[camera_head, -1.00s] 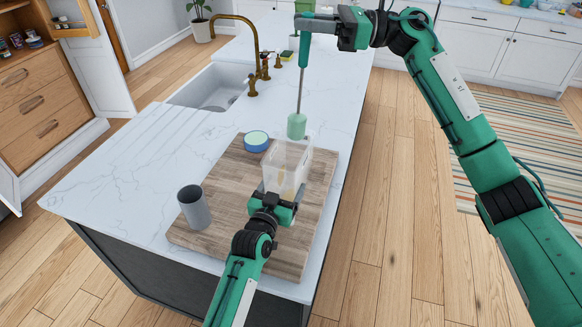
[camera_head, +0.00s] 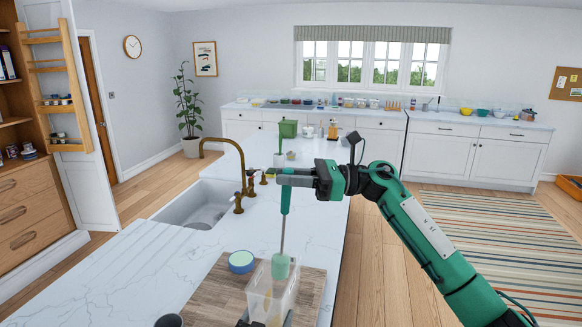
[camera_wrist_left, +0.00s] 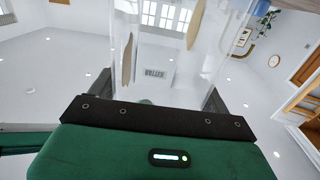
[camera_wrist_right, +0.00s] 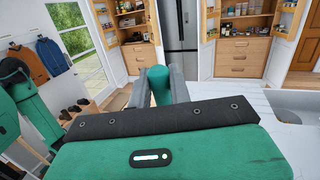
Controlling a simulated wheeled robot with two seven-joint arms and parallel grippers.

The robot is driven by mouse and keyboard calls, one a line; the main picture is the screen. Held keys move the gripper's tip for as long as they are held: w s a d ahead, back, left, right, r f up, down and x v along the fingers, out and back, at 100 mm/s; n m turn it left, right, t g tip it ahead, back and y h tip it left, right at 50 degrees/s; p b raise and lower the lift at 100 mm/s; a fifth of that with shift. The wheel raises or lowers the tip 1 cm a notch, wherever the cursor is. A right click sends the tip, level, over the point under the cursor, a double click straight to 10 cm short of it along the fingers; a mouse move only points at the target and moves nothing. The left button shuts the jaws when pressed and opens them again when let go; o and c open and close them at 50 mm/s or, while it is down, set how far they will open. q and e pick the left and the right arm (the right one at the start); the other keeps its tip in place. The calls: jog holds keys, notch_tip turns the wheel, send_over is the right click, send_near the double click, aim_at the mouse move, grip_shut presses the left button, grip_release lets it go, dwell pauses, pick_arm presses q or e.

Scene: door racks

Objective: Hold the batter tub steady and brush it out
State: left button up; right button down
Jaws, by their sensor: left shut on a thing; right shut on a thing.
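The clear batter tub (camera_head: 258,300) stands on the wooden board at the bottom of the head view. Its see-through walls carry beige smears (camera_wrist_left: 126,60) in the left wrist view, where a small label is also readable. My left gripper (camera_wrist_left: 158,98) is shut on the tub; in the head view it is mostly cut off by the bottom edge. My right gripper (camera_head: 285,178) is shut on the green handle of the brush (camera_head: 286,200), which hangs nearly upright. Its pale green head (camera_head: 281,267) overlaps the tub's top; I cannot tell whether it is inside.
A blue-rimmed round container (camera_head: 241,261) sits on the wooden board (camera_head: 215,290), left of the tub. The sink (camera_head: 200,205) and brass tap (camera_head: 240,190) are further left. A dark round thing (camera_head: 168,321) shows at the bottom edge. White counter left of the board is clear.

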jog(key=shift+w+a+f, duration=0.1)
jog(key=shift+a+f, duration=0.1)
jog(key=shift+f, duration=2.55)
jog(key=shift+w+a+f, duration=0.1)
jog(key=shift+a+f, duration=0.1)
jog(key=shift+f, duration=2.5)
jog(key=shift+a+f, duration=0.2)
jog(key=shift+f, duration=2.55)
jog(key=shift+s+a, duration=0.3)
jog(key=shift+s, duration=0.4)
jog(key=shift+s+a, duration=0.25)
jog(key=shift+s, duration=0.45)
jog(key=shift+w+a, duration=0.1)
jog(key=shift+a, duration=0.15)
jog(key=shift+w+a, duration=0.25)
jog(key=shift+a, duration=0.4)
jog(key=shift+r, duration=0.1)
jog(key=shift+r, duration=4.2)
notch_tip(320, 180, down, 9)
jog(key=shift+r, duration=0.15)
